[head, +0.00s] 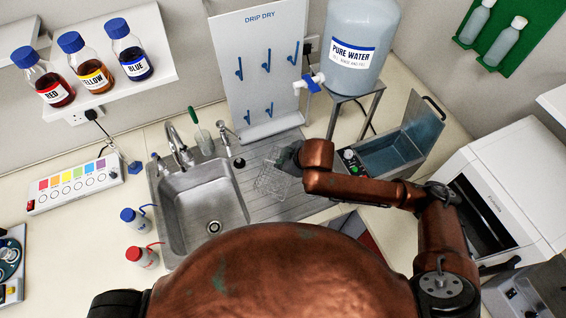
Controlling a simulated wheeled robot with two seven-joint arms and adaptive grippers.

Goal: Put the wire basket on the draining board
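The wire basket (272,184) is a small pale mesh basket, over the ribbed metal draining board (300,207) to the right of the sink. Whether it rests on the board or hangs just above it is unclear. My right gripper (287,160) is at the basket's upper right edge, its dark fingers overlapping or touching the rim. The fingers are small and partly hidden by my own copper arm, so their grip cannot be made out. My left gripper is not in view.
The sink (200,205) lies left of the board, with a tap (178,147) behind. A drip-dry peg panel (262,70) and water carboy (357,50) stand at the back. An open metal bath (392,150) and a white oven (500,190) are to the right.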

